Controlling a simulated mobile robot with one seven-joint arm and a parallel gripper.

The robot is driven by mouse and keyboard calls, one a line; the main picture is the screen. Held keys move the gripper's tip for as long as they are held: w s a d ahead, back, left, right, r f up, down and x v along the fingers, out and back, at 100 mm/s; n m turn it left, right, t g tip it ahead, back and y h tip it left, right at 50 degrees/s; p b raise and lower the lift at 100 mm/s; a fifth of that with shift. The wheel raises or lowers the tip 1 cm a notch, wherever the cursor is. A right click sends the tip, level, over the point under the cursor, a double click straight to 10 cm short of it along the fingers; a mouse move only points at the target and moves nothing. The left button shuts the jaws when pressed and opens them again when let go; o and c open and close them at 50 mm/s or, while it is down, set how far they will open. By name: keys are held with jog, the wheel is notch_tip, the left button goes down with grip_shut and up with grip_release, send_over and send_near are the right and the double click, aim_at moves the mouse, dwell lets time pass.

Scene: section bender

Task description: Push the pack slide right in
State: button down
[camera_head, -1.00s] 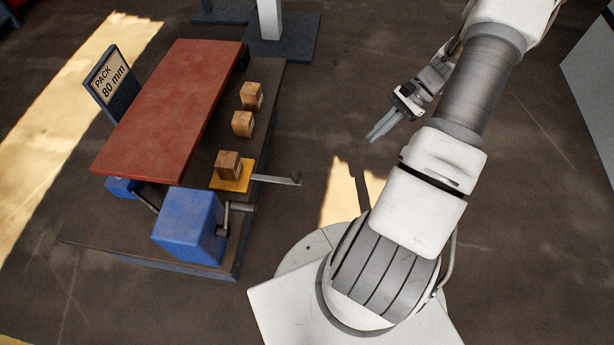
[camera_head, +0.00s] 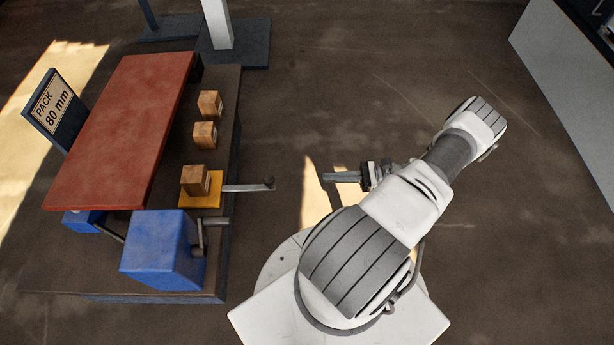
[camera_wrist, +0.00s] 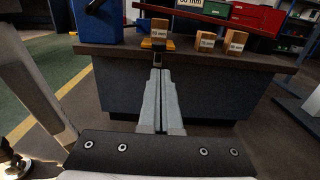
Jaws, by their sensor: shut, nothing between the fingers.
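The pack slide is a yellow plate (camera_head: 201,189) on the bench, with a grey handle bar (camera_head: 248,187) reaching out to the right past the bench edge and ending in a knob. A wooden block (camera_head: 195,180) sits on the plate. In the wrist view the yellow plate (camera_wrist: 157,43) and block (camera_wrist: 159,28) are at the top centre, straight beyond the fingers. My gripper (camera_head: 327,177) is shut and empty, to the right of the handle knob with a gap between them. It also shows in the wrist view (camera_wrist: 161,74), fingers together and pointing at the bench.
Two more wooden blocks (camera_head: 205,135) stand behind the slide on the bench (camera_head: 222,110). A blue box with a crank (camera_head: 160,250) stands in front. A red panel (camera_head: 125,130) and a "PACK 80 mm" sign (camera_head: 52,108) are left. Floor between gripper and bench is clear.

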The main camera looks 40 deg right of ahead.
jog(key=b+x, duration=0.1)
jog(key=x, duration=1.2)
jog(key=shift+w+a, duration=0.1)
jog(key=shift+w, duration=0.05)
